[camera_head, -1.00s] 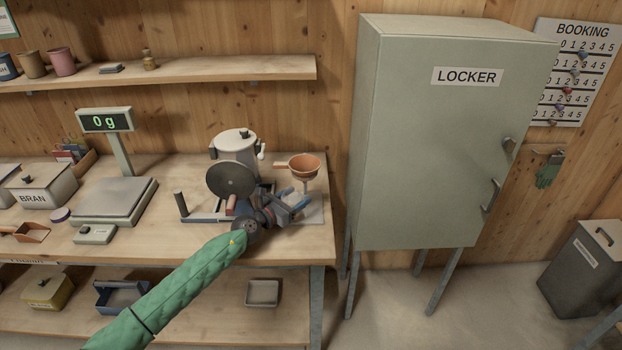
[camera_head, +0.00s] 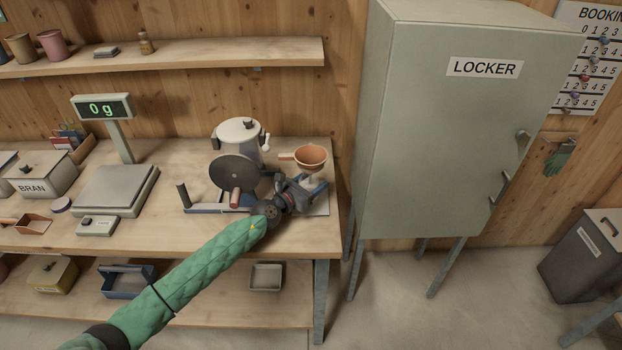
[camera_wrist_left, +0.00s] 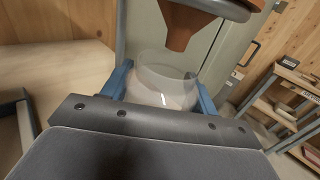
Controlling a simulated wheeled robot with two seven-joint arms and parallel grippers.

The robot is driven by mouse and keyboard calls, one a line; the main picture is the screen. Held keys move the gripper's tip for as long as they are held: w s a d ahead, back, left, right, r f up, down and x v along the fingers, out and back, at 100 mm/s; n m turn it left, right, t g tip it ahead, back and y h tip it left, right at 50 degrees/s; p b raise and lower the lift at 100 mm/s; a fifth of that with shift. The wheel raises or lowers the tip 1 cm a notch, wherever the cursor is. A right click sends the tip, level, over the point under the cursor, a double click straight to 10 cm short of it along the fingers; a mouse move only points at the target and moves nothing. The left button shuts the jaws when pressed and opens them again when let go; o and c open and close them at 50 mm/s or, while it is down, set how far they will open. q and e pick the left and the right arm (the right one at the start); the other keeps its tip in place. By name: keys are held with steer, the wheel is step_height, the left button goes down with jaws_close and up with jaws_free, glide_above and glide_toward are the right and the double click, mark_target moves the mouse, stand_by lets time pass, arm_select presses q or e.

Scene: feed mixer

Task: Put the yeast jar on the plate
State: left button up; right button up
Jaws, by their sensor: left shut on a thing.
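My left gripper (camera_head: 306,190) is over the right end of the workbench. It is shut on a clear glass jar (camera_wrist_left: 165,85), which sits between the blue fingers and has pale contents low inside. No label on it can be read. The orange funnel (camera_head: 311,157) is just above the jar; in the wrist view its spout (camera_wrist_left: 182,35) hangs over the jar's mouth. A flat grey plate (camera_head: 321,209) lies on the bench under the gripper, partly hidden by it. Whether the jar touches the plate cannot be told. My right gripper is not in view.
A mixer pot (camera_head: 238,131) and a dark disc with a handle (camera_head: 233,172) stand just left of the gripper. The scale (camera_head: 115,188) reads 0 g. The locker (camera_head: 450,140) stands close on the right. A small brown jar (camera_head: 147,45) is on the shelf.

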arm_select(q)
steer(key=shift+d, duration=0.35)
steer(key=shift+w+d+f, duration=0.15)
steer(key=shift+f, duration=0.05)
steer(key=o, duration=0.6)
steer(key=shift+w, duration=0.1)
steer(key=o, duration=0.5)
steer(key=shift+a, duration=0.35)
steer(key=shift+d, duration=0.15)
